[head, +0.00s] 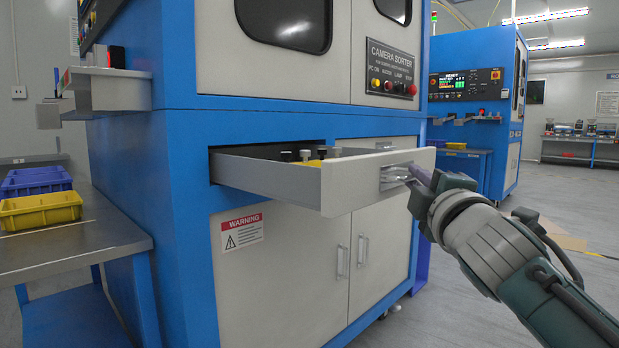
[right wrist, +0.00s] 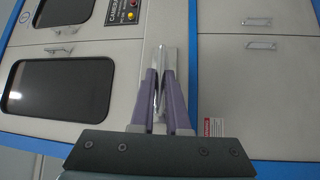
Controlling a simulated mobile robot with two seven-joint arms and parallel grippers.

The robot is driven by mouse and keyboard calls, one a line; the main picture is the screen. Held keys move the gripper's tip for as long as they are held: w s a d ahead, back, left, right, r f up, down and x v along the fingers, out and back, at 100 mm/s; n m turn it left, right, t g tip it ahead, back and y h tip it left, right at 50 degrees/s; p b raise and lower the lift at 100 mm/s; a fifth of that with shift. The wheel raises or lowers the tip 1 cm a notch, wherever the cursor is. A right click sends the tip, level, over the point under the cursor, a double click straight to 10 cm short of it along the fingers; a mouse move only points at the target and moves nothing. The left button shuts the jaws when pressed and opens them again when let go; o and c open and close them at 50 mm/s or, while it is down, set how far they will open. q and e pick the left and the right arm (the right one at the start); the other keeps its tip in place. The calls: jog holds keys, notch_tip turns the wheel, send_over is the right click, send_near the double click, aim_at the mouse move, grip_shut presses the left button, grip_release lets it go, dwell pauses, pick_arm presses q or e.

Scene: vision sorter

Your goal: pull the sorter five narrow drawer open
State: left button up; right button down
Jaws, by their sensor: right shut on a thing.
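The narrow drawer (head: 345,189) of the blue and white camera sorter (head: 165,150) stands pulled out from the cabinet, so its inside shows. Several dark and light knobbed items and something yellow sit in it. My right gripper (head: 411,181) is at the metal handle (head: 390,180) on the drawer front, shut on it. My left gripper is not in view.
Two cabinet doors with upright handles (head: 340,262) are below the drawer, beside a warning label (head: 243,233). A metal table (head: 75,245) with a yellow bin (head: 40,211) and blue bins (head: 36,181) stands at left. Another blue machine (head: 465,100) stands behind. Open floor lies at right.

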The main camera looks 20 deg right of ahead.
jog(key=c, duration=0.9)
grip_release()
jog(key=p+v, duration=0.1)
jog(key=v, duration=0.9)
jog(key=shift+p, duration=0.3)
